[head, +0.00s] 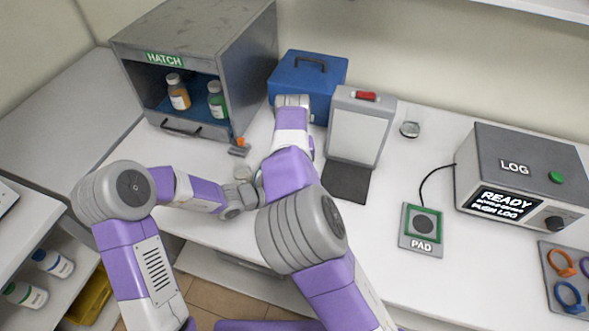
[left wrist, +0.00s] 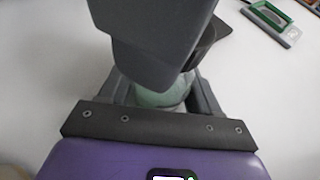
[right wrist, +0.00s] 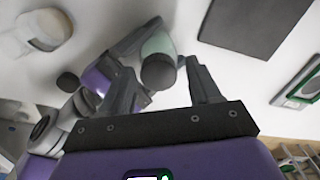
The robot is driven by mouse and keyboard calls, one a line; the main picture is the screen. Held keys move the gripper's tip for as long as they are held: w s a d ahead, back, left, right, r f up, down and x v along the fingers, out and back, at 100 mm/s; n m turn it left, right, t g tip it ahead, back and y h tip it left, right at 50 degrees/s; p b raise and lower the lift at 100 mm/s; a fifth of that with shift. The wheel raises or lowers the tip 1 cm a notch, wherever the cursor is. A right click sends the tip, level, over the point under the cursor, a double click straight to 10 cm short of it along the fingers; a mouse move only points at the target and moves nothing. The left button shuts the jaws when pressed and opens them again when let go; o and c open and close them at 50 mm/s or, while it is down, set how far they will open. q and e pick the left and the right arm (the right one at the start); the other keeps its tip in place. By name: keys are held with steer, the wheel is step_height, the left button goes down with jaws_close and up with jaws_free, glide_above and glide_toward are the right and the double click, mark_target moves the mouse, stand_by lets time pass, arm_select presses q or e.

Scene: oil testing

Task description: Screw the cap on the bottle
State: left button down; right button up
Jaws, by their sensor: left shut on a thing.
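A pale green translucent bottle (left wrist: 165,97) is held between the fingers of my left gripper (left wrist: 158,92), which is shut on it low over the table. In the right wrist view the bottle (right wrist: 158,44) points its dark round cap (right wrist: 158,73) toward my right gripper (right wrist: 156,75). The right fingers stand apart on either side of the cap, with gaps visible. How far the cap is seated on the bottle cannot be told. In the left wrist view, my right gripper's grey body covers the bottle's upper part. In the head view my right arm mostly hides the bottle and right gripper.
The hatch (head: 190,65) holds an amber bottle (head: 178,92) and a green bottle (head: 217,100). A blue box (head: 308,78), a grey-white stand (head: 358,130), a pad (head: 422,229) and a log unit (head: 520,178) stand around. The table between stand and pad is clear.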

steer(key=shift+r, duration=2.3)
steer(key=shift+c, duration=0.3)
